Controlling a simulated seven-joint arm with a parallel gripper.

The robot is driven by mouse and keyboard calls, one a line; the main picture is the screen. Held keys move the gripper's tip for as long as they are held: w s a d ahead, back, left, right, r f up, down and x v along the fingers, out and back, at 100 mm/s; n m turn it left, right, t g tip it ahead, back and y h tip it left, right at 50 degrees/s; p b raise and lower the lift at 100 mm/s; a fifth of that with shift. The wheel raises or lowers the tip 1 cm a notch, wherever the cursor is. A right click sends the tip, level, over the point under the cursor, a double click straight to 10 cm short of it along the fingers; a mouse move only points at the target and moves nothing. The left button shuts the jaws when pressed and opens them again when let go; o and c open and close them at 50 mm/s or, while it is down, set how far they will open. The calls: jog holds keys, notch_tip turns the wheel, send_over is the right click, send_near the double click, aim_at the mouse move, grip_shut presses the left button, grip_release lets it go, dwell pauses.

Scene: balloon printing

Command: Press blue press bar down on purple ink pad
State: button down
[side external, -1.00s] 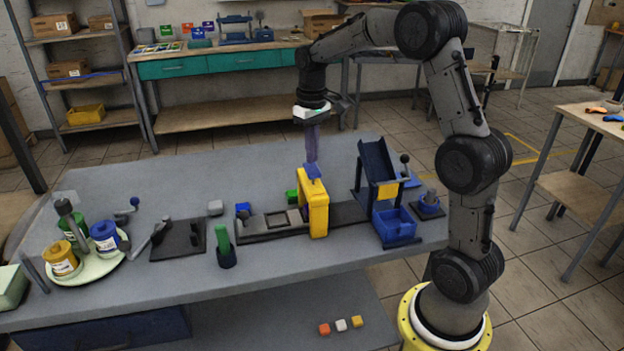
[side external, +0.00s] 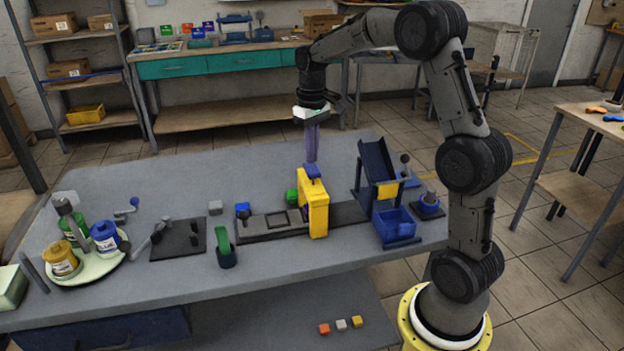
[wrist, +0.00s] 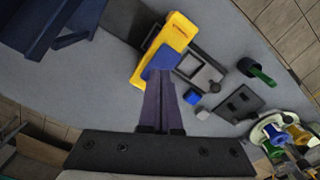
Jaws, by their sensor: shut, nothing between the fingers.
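The blue press bar (side external: 313,171) sits on top of the yellow press frame (side external: 317,215) at the middle of the table. My gripper (side external: 312,160) points straight down over it, fingers shut and empty, with the tips at or just above the bar; I cannot tell whether they touch. A small purple patch (side external: 304,214), likely the ink pad, shows beside the frame's left leg; the rest is hidden.
A dark rail (side external: 268,226) runs through the frame. A blue bin with a chute (side external: 395,224) stands to the right. A green-handled tool in a cup (side external: 225,245), a black plate (side external: 180,240) and a plate of ink bottles (side external: 97,268) lie left.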

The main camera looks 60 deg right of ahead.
aim_at(312, 168)
jog(key=shift+f, duration=0.1)
jog(key=shift+f, duration=1.9)
notch_tip(312, 168, up, 12)
jog(key=shift+f, duration=0.15)
dwell(0.3)
